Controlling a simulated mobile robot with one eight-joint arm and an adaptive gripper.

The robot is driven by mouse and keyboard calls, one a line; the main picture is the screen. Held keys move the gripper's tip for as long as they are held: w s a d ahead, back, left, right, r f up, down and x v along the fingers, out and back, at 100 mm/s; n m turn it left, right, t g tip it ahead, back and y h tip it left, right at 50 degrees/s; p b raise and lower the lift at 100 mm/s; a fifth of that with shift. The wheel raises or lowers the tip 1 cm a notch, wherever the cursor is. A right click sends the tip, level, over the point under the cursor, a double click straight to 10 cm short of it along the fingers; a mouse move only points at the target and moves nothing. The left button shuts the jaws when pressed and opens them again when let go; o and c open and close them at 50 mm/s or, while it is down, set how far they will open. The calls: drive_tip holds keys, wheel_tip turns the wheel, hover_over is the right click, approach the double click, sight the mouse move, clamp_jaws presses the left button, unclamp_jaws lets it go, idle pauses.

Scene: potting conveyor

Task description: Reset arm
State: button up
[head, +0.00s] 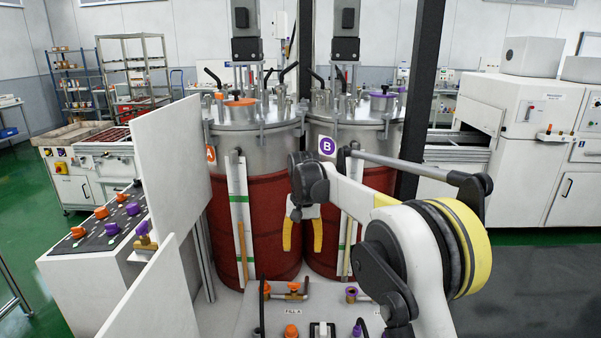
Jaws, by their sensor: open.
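My gripper (303,236) shows near the middle of the head view, at the end of my white and black arm. Its two yellow fingers point down and stand apart, open, with nothing between them. It hangs in front of the two tanks. Tank A (270,200), with an orange mark and a red lower jacket, is at the left of it. Tank B (380,124), with a purple mark, is behind my arm and partly hidden by it.
A panel below holds valves with orange (292,286) and purple (351,291) handles. A control console (110,222) with orange and purple knobs stands at left, beside upright white panels (172,165). A dark post (422,95) rises behind my arm. White machines (540,135) stand at right.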

drive_tip(key=s+d+r+t, duration=0.2)
drive_tip(key=s+d+r, duration=0.4)
drive_tip(key=s, duration=0.3)
drive_tip(key=s+d+r+t, duration=0.1)
drive_tip(key=s+d+r, duration=0.5)
drive_tip(key=s+r, duration=0.15)
drive_tip(key=s+d+f+t, duration=0.1)
drive_tip(key=s+d+f, duration=0.1)
drive_tip(key=s, duration=0.5)
drive_tip(key=s+d+f+t, duration=0.1)
drive_tip(key=s+d+f, duration=0.1)
drive_tip(key=s, duration=0.5)
drive_tip(key=s+d+f+t, duration=0.1)
drive_tip(key=s+d+f, duration=0.2)
drive_tip(key=s, duration=0.3)
drive_tip(key=shift+s+f+t, duration=0.25)
drive_tip(key=shift+s+t, duration=0.05)
drive_tip(key=shift+s, duration=0.1)
